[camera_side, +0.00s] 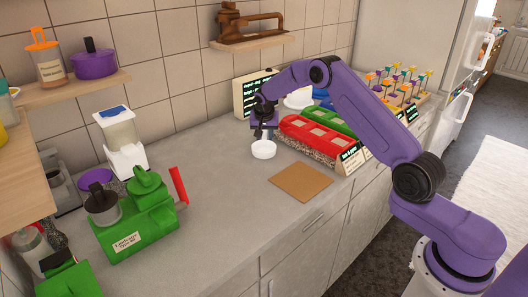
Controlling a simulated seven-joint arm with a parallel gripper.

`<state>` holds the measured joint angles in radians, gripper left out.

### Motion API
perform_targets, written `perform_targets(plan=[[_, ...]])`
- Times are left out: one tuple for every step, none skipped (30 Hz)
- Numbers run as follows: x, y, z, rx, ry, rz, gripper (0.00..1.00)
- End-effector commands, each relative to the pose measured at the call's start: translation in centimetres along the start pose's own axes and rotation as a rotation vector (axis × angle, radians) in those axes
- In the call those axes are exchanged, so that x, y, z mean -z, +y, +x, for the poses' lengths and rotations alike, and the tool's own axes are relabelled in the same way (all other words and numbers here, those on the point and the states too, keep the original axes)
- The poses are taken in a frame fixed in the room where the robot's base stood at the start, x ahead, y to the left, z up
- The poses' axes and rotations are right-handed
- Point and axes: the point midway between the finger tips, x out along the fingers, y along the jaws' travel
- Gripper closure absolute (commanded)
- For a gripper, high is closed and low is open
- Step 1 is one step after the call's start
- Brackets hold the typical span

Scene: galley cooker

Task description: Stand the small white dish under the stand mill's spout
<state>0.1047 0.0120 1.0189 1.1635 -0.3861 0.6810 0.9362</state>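The small white dish (263,150) is on the grey worktop near the middle. My gripper (264,135) points down right over the dish, its fingertips at or just above the far rim. A white machine with a clear hopper and blue top (122,142) stands at the left by the wall. A green machine with a red handle (140,215) stands in front of it. No label readable here says which is the stand mill, and I cannot make out a spout.
A brown board (301,182) lies right of the dish. Red (318,136) and green containers stand beyond it. A shelf with a purple pot (94,62) hangs at left; a small shelf (252,41) hangs above. The worktop between the dish and the green machine is clear.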

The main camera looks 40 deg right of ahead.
Motion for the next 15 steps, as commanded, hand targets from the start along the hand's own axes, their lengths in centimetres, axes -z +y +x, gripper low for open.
perform_targets(plan=[[0.0, 0.01, -0.01, 0.0, 0.0, 0.0, 0.64], [0.0, 0.01, -0.01, 0.0, 0.0, 0.0, 0.74], [0.0, 0.02, -0.01, 0.0, 0.0, 0.0, 0.87], [-0.01, 0.01, -0.02, 0.0, 0.0, 0.0, 0.96], [-0.01, 0.02, -0.02, 0.0, 0.0, 0.0, 1.0], [-0.01, 0.02, -0.02, 0.0, 0.0, 0.0, 1.0], [0.01, 0.01, -0.04, 0.0, 0.0, 0.0, 1.0], [0.01, 0.01, -0.04, 0.0, 0.0, 0.0, 1.0], [0.01, 0.01, -0.04, 0.0, 0.0, 0.0, 1.0], [0.01, 0.01, -0.04, 0.0, 0.0, 0.0, 1.0], [0.01, 0.01, -0.04, 0.0, 0.0, 0.0, 1.0], [0.01, 0.01, -0.05, 0.0, 0.0, 0.0, 1.0], [0.02, 0.01, -0.07, 0.0, 0.0, 0.0, 1.0], [0.04, 0.01, -0.11, 0.0, 0.0, 0.0, 1.0], [0.08, 0.0, -0.19, 0.0, 0.0, 0.0, 1.0]])
